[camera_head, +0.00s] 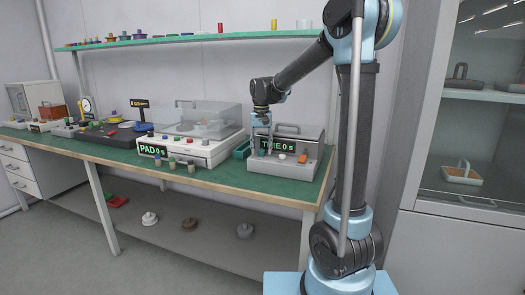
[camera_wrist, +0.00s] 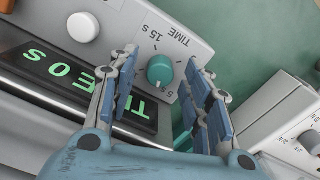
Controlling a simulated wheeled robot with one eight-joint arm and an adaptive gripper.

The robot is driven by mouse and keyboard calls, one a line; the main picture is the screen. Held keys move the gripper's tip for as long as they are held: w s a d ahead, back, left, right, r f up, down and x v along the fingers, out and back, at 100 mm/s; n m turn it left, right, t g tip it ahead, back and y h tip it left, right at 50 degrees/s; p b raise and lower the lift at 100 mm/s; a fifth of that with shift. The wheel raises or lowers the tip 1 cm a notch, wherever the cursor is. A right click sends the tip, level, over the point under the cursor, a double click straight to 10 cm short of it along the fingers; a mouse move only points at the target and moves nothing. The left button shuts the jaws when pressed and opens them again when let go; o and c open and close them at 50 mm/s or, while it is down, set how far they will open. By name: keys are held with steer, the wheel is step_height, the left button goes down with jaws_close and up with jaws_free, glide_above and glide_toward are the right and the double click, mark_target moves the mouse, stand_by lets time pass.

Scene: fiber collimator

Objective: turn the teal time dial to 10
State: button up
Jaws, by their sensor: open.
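The teal time dial (camera_wrist: 160,70) sits on the light grey panel of a device in the wrist view, with TIME, 15 s and a 5 s mark printed around it. My gripper (camera_wrist: 163,74) is open, with one blue-padded finger on each side of the dial. I cannot tell whether either finger touches it. The device's green display (camera_wrist: 60,68) appears upside down there. In the head view, the display (camera_head: 285,144) reads TIME 0 s, my gripper (camera_head: 262,128) is at its left part, and the dial cannot be made out.
A white button (camera_wrist: 83,26) lies beside the dial on the panel. An orange button (camera_head: 303,158) shows on the device's front. Another device with a PAD 0 s display (camera_head: 152,150) stands to the left on the green bench (camera_head: 215,178). A shelf (camera_head: 190,38) runs above.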

steer(key=shift+f, duration=0.35)
steer(key=shift+c, duration=0.2)
jaws_close()
steer(key=c, duration=1)
jaws_free()
steer(key=shift+d, duration=0.2)
steer(key=shift+a, duration=0.1)
jaws_close()
steer(key=shift+m, duration=0.3)
steer(key=m, duration=1.1)
steer(key=shift+m, duration=0.4)
